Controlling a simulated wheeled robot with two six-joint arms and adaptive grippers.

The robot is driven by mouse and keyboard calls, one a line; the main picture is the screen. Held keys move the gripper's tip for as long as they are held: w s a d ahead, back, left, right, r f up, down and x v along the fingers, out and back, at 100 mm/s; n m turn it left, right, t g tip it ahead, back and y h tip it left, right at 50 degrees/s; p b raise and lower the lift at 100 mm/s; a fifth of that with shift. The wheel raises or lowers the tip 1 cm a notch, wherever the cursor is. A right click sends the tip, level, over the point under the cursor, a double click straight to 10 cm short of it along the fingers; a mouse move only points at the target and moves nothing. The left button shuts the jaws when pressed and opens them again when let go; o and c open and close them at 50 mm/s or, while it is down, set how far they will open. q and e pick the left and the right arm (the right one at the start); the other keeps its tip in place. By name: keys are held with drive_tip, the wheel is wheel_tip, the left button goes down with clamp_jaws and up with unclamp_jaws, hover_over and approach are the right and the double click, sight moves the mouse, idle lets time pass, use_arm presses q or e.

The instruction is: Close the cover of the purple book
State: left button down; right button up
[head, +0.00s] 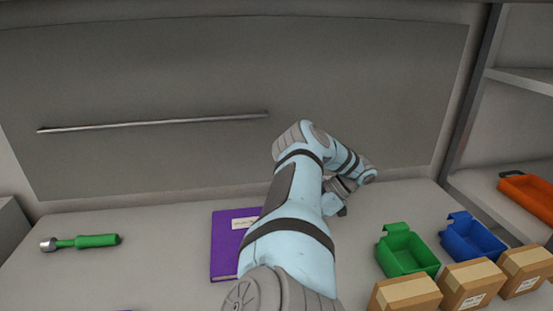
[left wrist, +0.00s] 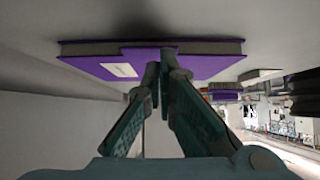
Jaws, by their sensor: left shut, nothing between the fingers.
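The purple book (head: 226,251) lies on the grey tabletop with its labelled cover facing up, partly hidden behind my left arm. It also shows upside down in the left wrist view (left wrist: 205,66), where the cover looks flat over a dark page edge. The cover appears closed. My left gripper (head: 341,208) is to the right of the book, mostly hidden by its own wrist. In the left wrist view its fingers (left wrist: 166,68) are shut and empty, with the tips overlapping the book; I cannot tell whether they touch it. My right gripper is not in view.
A green-handled tool (head: 88,241) lies at the left. A green bin (head: 407,257), a blue bin (head: 473,243) and cardboard boxes (head: 405,294) stand at the right. A metal bar (head: 155,123) crosses the back panel. The table between tool and book is clear.

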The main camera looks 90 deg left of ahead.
use_arm(q)
drive_tip(key=shift+s+f, duration=0.15)
drive_tip(key=shift+s, duration=0.05)
drive_tip(key=shift+w, duration=0.65)
drive_tip(key=shift+s, duration=0.1)
drive_tip(key=shift+a+r, duration=0.1)
drive_tip(key=shift+r, duration=0.25)
drive_tip(key=v, duration=0.7)
drive_tip(key=shift+w+f, duration=0.25)
drive_tip(key=shift+f, duration=0.05)
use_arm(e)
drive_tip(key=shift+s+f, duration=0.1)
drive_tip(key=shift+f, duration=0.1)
